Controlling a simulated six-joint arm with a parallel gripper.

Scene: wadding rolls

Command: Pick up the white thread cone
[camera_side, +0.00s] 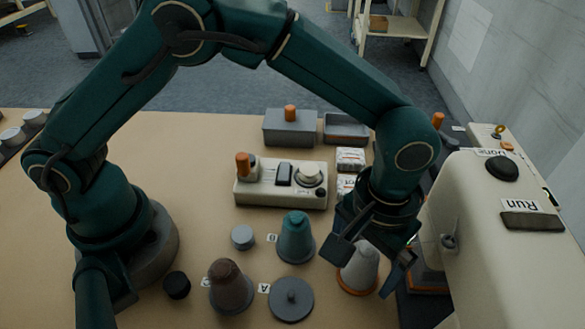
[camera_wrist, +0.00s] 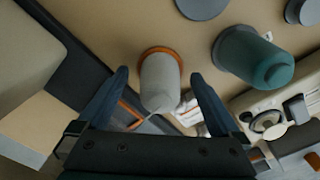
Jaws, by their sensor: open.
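The white thread cone (camera_side: 359,268) stands upright on an orange base near the right side of the table in the side view. In the wrist view the white cone (camera_wrist: 160,82) sits between my open fingers, toward their far ends. My gripper (camera_side: 366,262) is open, with one finger on each side of the cone in the side view. It also shows in the wrist view (camera_wrist: 162,85). Nothing is held, and I cannot tell whether a finger touches the cone.
A teal cone (camera_side: 295,238) and a brown cone (camera_side: 231,287) stand to the left. A grey round disc (camera_side: 291,299) lies between the brown and white cones. A cream machine (camera_side: 500,240) rises close on the right. A control box (camera_side: 281,184) stands behind.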

